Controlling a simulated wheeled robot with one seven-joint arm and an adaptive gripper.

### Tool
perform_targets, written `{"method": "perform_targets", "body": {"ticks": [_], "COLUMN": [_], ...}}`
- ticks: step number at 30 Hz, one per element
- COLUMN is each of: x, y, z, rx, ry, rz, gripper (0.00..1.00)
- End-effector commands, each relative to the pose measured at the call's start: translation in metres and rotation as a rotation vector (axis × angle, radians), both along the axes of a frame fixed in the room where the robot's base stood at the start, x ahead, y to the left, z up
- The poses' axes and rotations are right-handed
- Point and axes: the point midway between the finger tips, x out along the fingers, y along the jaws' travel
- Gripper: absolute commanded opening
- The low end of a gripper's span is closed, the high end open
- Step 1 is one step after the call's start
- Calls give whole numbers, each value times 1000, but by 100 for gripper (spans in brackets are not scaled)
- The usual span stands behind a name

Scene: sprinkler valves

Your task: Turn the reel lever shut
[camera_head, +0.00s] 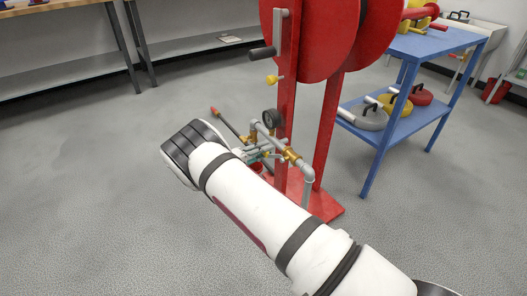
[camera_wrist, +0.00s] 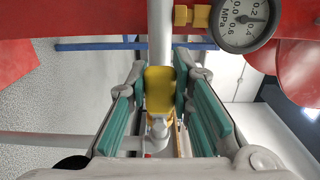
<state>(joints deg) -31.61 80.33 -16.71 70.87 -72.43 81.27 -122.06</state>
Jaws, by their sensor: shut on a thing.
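The red hose reel (camera_head: 312,35) stands on a red post frame, with grey pipe and brass valve fittings (camera_head: 291,154) low on its front. In the wrist view a yellow lever (camera_wrist: 159,88) sits between the fingertips of my gripper (camera_wrist: 160,90), in front of a grey pipe (camera_wrist: 160,35). My gripper's teal-padded fingers are closed on this lever, one on each side. In the head view my gripper (camera_head: 252,153) is at the pipework, partly hidden behind my white arm, and the lever cannot be made out there.
A pressure gauge (camera_head: 270,118) sits just above the valve fittings; it also shows large at the upper right of the wrist view (camera_wrist: 243,22). Open grey floor lies to the left.

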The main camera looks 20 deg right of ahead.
Motion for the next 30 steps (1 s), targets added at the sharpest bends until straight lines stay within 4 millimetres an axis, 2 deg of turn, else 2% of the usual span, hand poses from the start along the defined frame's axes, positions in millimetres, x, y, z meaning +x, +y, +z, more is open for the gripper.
{"method": "perform_targets", "body": {"ticks": [11,30], "x": [0,-17], "y": [0,-4], "z": [10,51], "rx": [39,219], "ry": [-118,-669], "rz": [1,2], "gripper": [0,0]}}
